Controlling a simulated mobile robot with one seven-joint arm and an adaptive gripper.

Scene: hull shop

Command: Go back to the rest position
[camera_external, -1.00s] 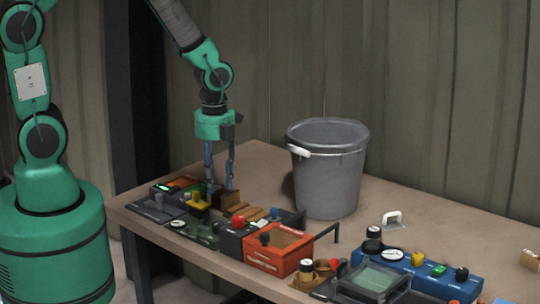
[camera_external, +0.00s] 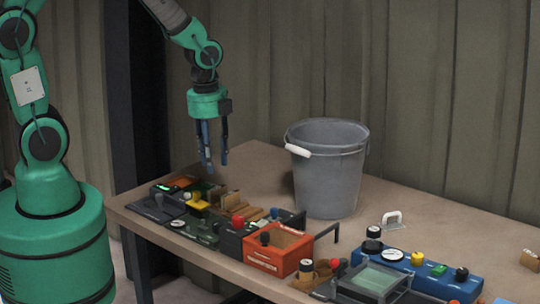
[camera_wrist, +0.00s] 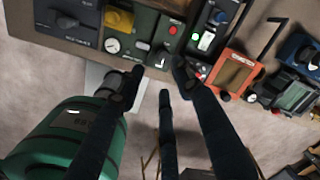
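My gripper (camera_external: 217,166) hangs fingers down above the left part of the workbench, clear of the devices below it. Its dark blue fingers stand apart with nothing between them. In the wrist view my gripper (camera_wrist: 158,75) shows as three dark fingers spread apart, with the bench edge and control panels beyond. The arm reaches out from the upper left, bent downward at the wrist.
The workbench (camera_external: 262,160) carries a row of control panels along its front edge. An orange open-topped box (camera_external: 277,250) and a blue panel (camera_external: 425,275) stand among them. A grey bucket (camera_external: 327,180) stands behind the row. A corrugated wall (camera_external: 430,100) is behind the bench.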

